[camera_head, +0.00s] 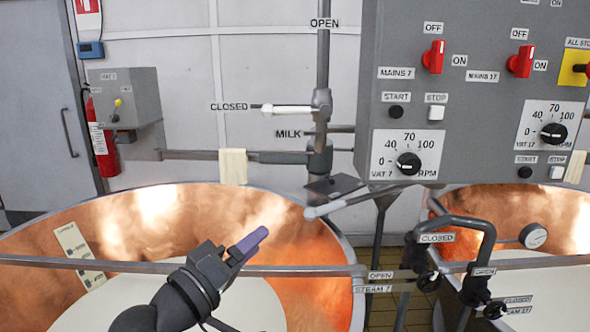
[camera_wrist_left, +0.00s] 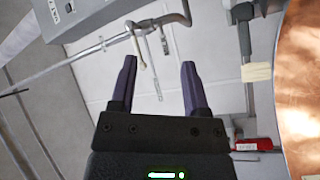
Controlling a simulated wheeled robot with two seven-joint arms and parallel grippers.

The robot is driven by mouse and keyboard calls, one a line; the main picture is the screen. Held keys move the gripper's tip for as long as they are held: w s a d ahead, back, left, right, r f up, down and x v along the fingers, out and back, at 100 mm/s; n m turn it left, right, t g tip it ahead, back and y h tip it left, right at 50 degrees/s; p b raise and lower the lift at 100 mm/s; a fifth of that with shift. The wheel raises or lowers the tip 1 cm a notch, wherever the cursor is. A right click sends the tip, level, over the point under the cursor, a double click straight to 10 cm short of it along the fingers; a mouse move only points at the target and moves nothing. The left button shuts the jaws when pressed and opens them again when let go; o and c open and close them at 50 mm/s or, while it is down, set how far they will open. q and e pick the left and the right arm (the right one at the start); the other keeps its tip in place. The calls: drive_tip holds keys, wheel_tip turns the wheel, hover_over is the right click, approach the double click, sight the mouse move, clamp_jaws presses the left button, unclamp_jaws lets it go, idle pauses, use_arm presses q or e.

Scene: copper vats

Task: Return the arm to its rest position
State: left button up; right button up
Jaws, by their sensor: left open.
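My left gripper (camera_head: 248,244) reaches in from the bottom of the head view, over the left copper vat (camera_head: 150,212). Its purple fingers point up and to the right, and they appear clear of the vat rim and the rail. In the left wrist view the two fingers (camera_wrist_left: 156,75) stand apart with nothing between them, so the gripper is open and empty. My right gripper is in neither view.
A grey control panel (camera_head: 470,90) with red switches and dials hangs at the right. A metal rail (camera_head: 300,270) crosses the front of the vat. The milk valve lever (camera_head: 287,109) is level at CLOSED. Steam pipes (camera_head: 455,222) stand between the vats.

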use_arm(q)
drive_tip(key=s+f+m+g+y, duration=0.2)
drive_tip(key=s+f+g+y, duration=0.15)
drive_tip(key=f, duration=0.85)
drive_tip(key=s+a+f+m+g+y, duration=0.2)
drive_tip(key=s+a+f+g+y, duration=0.2)
drive_tip(key=s+f, duration=0.55)
drive_tip(key=s+a+f+m+g+y, duration=0.2)
drive_tip(key=s+a+f+g+y, duration=0.3)
drive_tip(key=s, duration=0.8)
wheel_tip(320, 180, down, 25)
drive_tip(key=s+b, duration=0.1)
drive_tip(key=b, duration=0.6)
drive_tip(key=s+a+f+g+b, duration=0.2)
drive_tip(key=s+f+b, duration=0.4)
drive_tip(key=s+f, duration=0.8)
wheel_tip(320, 180, down, 4)
drive_tip(key=shift+s+a+f, duration=0.2)
drive_tip(key=shift+s+a, duration=0.05)
drive_tip(key=shift+s, duration=0.05)
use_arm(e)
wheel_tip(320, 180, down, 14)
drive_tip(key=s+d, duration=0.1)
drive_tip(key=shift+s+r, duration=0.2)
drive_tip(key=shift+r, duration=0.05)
